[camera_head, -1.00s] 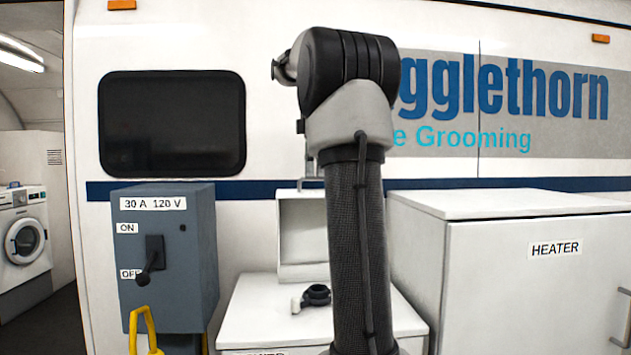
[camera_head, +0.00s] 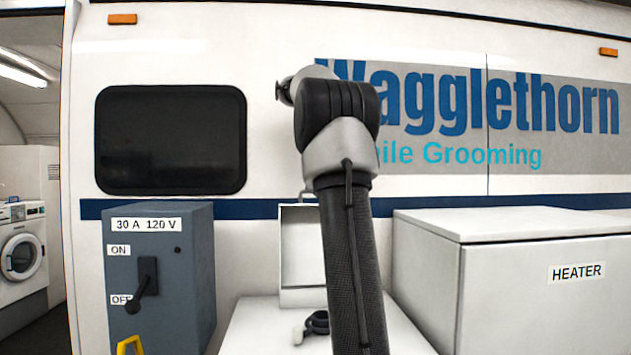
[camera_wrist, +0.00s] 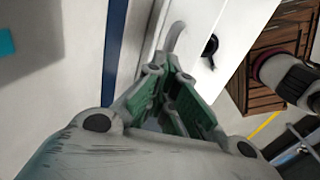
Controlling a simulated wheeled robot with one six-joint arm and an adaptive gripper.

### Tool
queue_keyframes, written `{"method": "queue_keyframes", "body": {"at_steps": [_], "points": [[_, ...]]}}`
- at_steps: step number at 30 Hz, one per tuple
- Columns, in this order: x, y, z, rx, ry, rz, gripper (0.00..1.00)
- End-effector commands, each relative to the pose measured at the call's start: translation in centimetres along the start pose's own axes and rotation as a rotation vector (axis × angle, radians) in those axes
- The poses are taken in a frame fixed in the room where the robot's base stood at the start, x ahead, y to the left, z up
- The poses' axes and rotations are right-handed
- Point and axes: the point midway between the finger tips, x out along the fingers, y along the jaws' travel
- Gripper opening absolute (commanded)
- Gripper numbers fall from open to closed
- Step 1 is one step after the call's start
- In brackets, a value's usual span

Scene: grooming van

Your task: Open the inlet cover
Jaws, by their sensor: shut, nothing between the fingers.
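A white panel with a raised rim (camera_head: 302,250) stands upright against the van wall behind the white cabinet top. A small handle (camera_head: 308,196) is at its upper edge. It looks like the inlet cover standing up, but my arm hides its right part. In the wrist view a pale curved handle (camera_wrist: 174,38) on a white panel (camera_wrist: 192,25) lies just beyond my gripper (camera_wrist: 170,75). The green-padded fingers come together and hold nothing. I cannot tell whether they touch the handle. My gripper is hidden in the head view.
A dark connector (camera_head: 317,322) with a white part lies on the white cabinet top (camera_head: 255,325). The white heater box (camera_head: 520,285) stands right. The wrist view shows a wooden crate (camera_wrist: 262,62).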

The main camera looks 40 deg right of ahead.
Motion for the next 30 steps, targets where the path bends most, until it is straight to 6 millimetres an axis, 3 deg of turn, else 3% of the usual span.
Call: {"method": "queue_keyframes", "body": {"at_steps": [1, 4, 7, 10, 25, 30], "points": [[2.9, -0.2, 0.0, 0.000, -0.003, -0.078, 0.00], [2.9, -0.2, 0.0, 0.001, -0.003, -0.078, 0.02], [2.9, -0.2, 0.0, 0.001, -0.003, -0.078, 0.20], [2.9, -0.2, 0.0, 0.001, -0.004, -0.078, 0.32], [2.4, -0.1, 0.0, 0.001, -0.006, -0.066, 0.32], [0.4, 0.1, 0.0, 0.001, -0.006, -0.062, 0.32]]}}
